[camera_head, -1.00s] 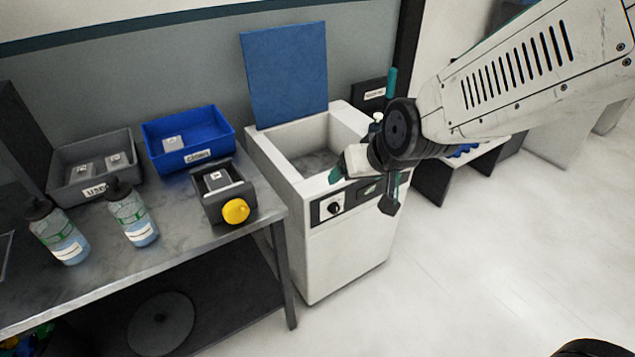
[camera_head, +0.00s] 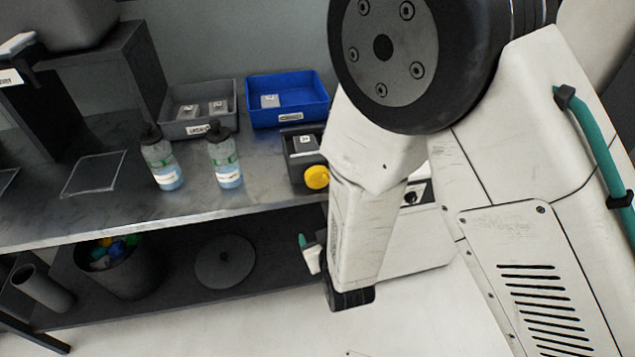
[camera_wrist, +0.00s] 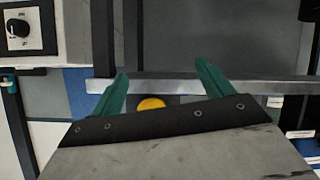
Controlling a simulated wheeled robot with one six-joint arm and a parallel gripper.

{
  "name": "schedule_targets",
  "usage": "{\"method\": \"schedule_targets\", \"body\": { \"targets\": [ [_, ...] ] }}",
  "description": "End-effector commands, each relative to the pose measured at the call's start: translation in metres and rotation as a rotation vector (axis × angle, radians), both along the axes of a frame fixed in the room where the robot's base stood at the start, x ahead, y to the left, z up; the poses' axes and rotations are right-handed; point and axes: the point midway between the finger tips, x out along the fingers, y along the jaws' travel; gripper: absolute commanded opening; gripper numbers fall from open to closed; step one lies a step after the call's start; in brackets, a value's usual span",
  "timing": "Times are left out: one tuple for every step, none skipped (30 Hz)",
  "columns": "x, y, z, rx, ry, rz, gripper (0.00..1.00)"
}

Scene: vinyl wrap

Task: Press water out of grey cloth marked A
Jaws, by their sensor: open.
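A dark press (camera_head: 304,160) with a yellow knob (camera_head: 317,177) stands at the bench's front edge. A grey piece with a white label (camera_head: 305,145) sits in its top; its mark is too small to read. Other grey labelled cloths lie in the grey bin (camera_head: 180,127) and the blue bin (camera_head: 290,117). My gripper (camera_wrist: 162,80) is open and empty in the wrist view, its teal fingers apart, with the yellow knob (camera_wrist: 151,104) beyond, between them. In the head view my arm hides most of it; a teal finger (camera_head: 302,241) shows below the bench top.
A white machine (camera_head: 425,245) is mostly behind my arm. A dark bucket (camera_head: 120,270) and round lid (camera_head: 225,262) sit on the lower shelf. Floor in front is clear.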

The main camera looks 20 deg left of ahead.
Motion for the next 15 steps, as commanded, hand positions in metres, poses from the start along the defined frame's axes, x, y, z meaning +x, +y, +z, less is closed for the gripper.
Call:
{"method": "schedule_targets", "body": {
  "targets": [
    [0.001,0.003,0.001,0.013,-0.087,0.006,0.79],
    [0.003,0.005,0.006,0.024,-0.143,0.007,0.79],
    [0.008,0.005,0.016,0.04,-0.216,0.002,0.79],
    [0.011,0.005,0.024,0.054,-0.266,-0.005,0.79],
    [0.015,0.005,0.033,0.066,-0.312,-0.01,0.79],
    [0.018,0.006,0.046,0.083,-0.369,-0.016,0.79],
    [0.019,0.006,0.053,0.092,-0.404,-0.02,0.79],
    [0.02,0.006,0.059,0.098,-0.433,-0.023,0.79],
    [0.021,0.006,0.066,0.104,-0.463,-0.024,0.79],
    [0.021,0.006,0.069,0.108,-0.481,-0.025,0.79],
    [0.022,0.006,0.071,0.11,-0.493,-0.025,0.79],
    [0.024,0.007,0.074,0.111,-0.505,-0.025,0.79],
    [0.026,0.008,0.075,0.11,-0.511,-0.025,0.79],
    [0.029,0.009,0.075,0.107,-0.513,-0.025,0.79],
    [0.033,0.011,0.075,0.106,-0.512,-0.025,0.79]
  ]
}}
